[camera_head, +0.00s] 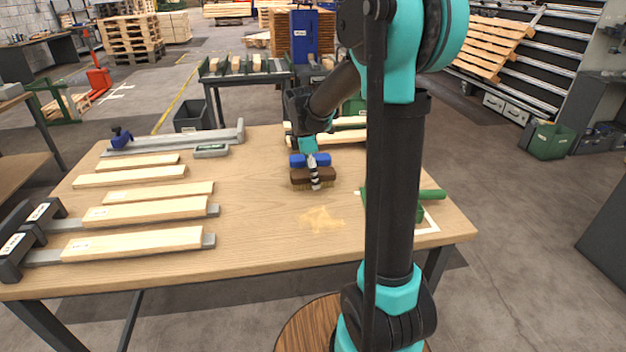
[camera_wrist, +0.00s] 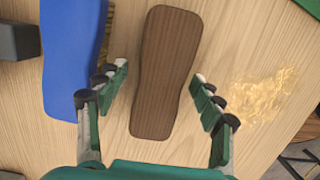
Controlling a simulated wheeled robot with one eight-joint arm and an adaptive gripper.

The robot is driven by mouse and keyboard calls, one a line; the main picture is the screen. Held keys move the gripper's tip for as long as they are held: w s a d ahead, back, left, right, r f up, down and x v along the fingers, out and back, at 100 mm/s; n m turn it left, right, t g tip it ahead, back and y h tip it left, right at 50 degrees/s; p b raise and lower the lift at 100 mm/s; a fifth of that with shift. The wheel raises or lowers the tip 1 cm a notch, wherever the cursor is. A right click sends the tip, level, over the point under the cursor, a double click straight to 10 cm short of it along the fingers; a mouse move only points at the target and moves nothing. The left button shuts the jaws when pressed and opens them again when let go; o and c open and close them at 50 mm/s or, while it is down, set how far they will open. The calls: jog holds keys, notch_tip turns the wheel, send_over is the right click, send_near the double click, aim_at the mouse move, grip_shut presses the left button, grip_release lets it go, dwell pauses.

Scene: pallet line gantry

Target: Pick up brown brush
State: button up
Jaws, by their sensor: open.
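The brown brush (camera_head: 327,176) lies on the wooden table, bristles down, near the middle of the head view. In the wrist view its dark wooden back (camera_wrist: 163,65) runs lengthwise between my gripper's fingers. My gripper (camera_wrist: 160,77) is open and points down over the brush, one finger on each side, with gaps between the fingers and the brush. In the head view my gripper (camera_head: 315,180) covers part of the brush. I cannot tell how high the fingertips are above the table.
A blue brush (camera_head: 298,160) lies just behind the brown one; in the wrist view it (camera_wrist: 70,60) is close to the left finger. Sawdust (camera_head: 321,219) lies in front. Wooden slats (camera_head: 145,213) and clamps fill the table's left.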

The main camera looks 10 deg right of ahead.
jog(key=shift+f, duration=0.25)
jog(key=c, duration=1.4)
jog(key=shift+r, duration=0.15)
notch_tip(320, 180, up, 20)
jog(key=shift+f, duration=0.1)
jog(key=o, duration=0.6)
jog(key=c, duration=0.3)
